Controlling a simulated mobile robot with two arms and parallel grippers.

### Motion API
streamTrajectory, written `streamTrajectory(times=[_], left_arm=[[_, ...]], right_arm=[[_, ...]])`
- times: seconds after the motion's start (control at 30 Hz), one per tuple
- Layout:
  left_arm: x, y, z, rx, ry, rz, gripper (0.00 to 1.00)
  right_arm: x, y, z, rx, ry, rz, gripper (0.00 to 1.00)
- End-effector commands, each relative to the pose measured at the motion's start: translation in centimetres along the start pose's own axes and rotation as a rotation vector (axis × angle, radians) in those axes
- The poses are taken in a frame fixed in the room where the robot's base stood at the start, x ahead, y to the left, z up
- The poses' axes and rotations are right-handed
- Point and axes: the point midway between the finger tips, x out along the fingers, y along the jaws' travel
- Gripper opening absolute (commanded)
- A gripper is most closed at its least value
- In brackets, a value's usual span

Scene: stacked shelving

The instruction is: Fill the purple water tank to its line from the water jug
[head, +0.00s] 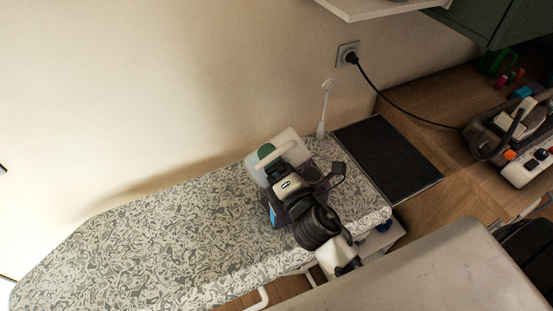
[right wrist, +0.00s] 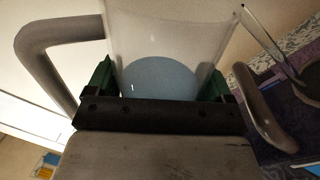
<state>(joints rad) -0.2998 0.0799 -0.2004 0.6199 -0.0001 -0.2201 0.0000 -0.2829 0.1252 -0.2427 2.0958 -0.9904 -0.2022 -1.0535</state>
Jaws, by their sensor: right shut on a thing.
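The water jug (head: 291,141) is a pale translucent container held tilted above the patterned board. My right gripper (head: 277,156) is shut on it. In the right wrist view the green finger pads of my right gripper (right wrist: 165,85) clasp the jug (right wrist: 170,30) on both sides, and pale blue water (right wrist: 158,78) shows inside. The purple water tank (head: 279,212) is on the board below the jug, largely hidden by my right gripper and arm. Purple also shows at the right of the wrist view. The tank's line and water level cannot be made out. My left gripper is out of view.
The ironing board (head: 150,235) is clear to the left. A black mat (head: 388,157) lies at its right end, near an upright white rod (head: 325,108). A corded appliance (head: 510,130) stands on the wooden counter. A white shelf (head: 375,8) overhangs above.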

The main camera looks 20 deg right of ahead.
Motion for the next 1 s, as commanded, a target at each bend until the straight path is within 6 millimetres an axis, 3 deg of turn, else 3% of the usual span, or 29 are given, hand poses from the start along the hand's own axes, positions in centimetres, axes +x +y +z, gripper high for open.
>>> streamTrajectory(times=[1.0], left_arm=[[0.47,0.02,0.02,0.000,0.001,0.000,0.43]], right_arm=[[0.00,-0.14,0.08,0.104,-0.014,0.002,0.38]])
